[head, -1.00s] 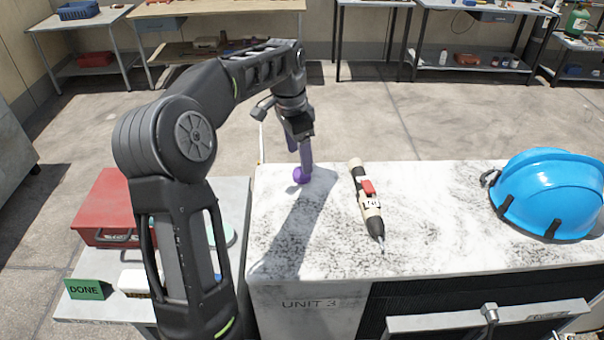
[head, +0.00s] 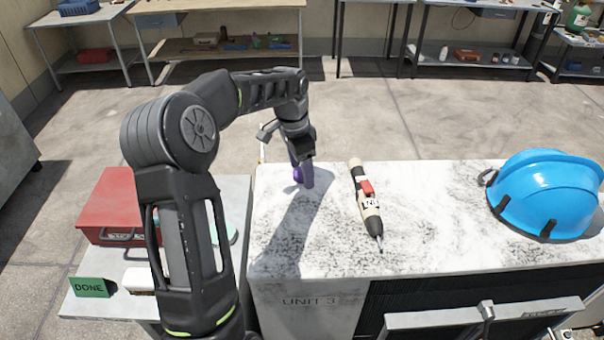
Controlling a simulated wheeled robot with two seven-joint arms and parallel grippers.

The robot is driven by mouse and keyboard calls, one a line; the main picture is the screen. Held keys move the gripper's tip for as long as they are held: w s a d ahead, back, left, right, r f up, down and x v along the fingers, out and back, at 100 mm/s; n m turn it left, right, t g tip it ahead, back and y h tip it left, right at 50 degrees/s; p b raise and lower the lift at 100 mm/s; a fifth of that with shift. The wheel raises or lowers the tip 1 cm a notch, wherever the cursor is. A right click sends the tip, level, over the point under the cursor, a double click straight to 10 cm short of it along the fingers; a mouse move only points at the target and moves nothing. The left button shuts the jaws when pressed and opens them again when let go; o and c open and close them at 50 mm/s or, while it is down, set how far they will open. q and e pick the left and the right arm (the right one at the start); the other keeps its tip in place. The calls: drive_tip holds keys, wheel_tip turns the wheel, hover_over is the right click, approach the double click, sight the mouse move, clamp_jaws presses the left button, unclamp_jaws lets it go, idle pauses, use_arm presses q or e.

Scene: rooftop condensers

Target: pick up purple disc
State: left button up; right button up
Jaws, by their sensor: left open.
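The purple disc (head: 298,174) is a small purple thing at the far left part of the white marbled top marked UNIT 3. It is partly hidden by my left gripper (head: 303,178). My left gripper points down with its fingers at the disc, low over the top. The fingers look purplish and are open; I cannot tell whether they touch the disc. My right gripper is not in view.
On the unit top (head: 420,200) lie a cream and black screwdriver-like tool (head: 370,212) and a blue hard hat (head: 545,195). A side table at left holds a red toolbox (head: 112,200), a green DONE sign (head: 89,287) and a brush (head: 139,281).

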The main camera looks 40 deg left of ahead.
use_arm(q)
drive_tip(key=shift+c, duration=0.3)
drive_tip(key=c, duration=1.4)
